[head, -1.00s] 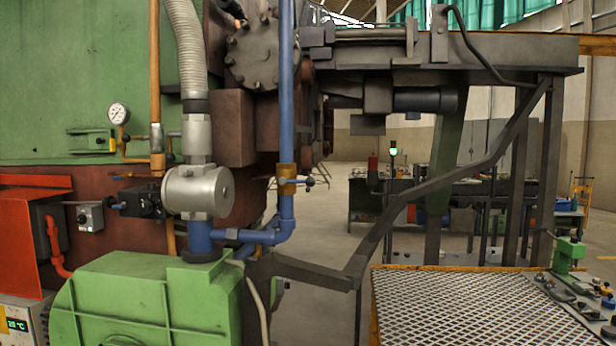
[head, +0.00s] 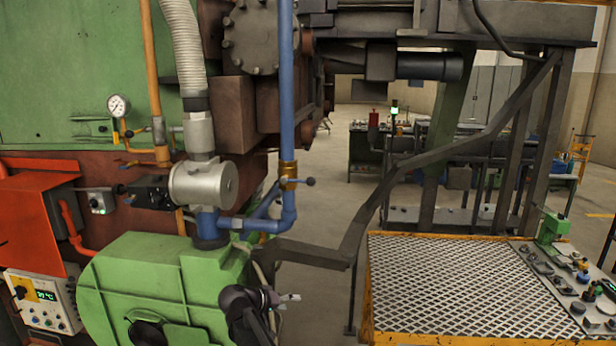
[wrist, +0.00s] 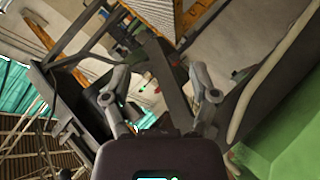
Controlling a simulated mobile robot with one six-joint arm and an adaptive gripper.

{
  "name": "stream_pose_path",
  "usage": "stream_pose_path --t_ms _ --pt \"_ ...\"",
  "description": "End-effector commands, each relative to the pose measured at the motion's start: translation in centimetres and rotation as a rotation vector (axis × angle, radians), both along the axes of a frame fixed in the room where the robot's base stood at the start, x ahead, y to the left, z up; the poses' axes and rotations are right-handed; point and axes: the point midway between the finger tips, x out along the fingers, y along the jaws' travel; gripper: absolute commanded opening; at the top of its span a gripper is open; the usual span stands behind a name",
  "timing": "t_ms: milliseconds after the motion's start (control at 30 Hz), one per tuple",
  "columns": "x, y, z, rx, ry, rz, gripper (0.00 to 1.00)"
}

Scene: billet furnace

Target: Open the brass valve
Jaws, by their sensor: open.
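A brass valve body (head: 288,172) sits on the upright blue pipe in the head view. Its small dark lever (head: 308,182) sticks out to the right, roughly level. Another brass fitting (head: 161,150) is on the orange pipe further left. My gripper (head: 288,298) is low in the head view, in front of the green housing and well below the brass valve. In the wrist view my gripper (wrist: 160,85) shows two grey fingers spread apart with nothing between them. I cannot make out the brass valve in the wrist view.
The green blower housing (head: 150,285) is close beside my arm. A grey cylinder (head: 203,184) and blue pipes stand left of the valve. A bent dark frame bar (head: 375,210) and a mesh-topped table (head: 440,280) are to the right. Floor shows between them.

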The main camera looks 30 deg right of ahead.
Motion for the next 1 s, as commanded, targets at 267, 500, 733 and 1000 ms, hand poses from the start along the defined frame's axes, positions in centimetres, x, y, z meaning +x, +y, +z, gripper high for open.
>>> stream_pose_path --t_ms 267,500,733,1000 --pt "2.1 -0.3 8.8 -0.121 -0.077 -0.007 0.76" --pt "3.7 -0.3 15.5 -0.221 -0.145 -0.009 0.76" --pt "5.2 -0.1 22.0 -0.318 -0.213 -0.004 0.76" --pt "6.8 0.4 28.5 -0.417 -0.286 0.01 0.76"
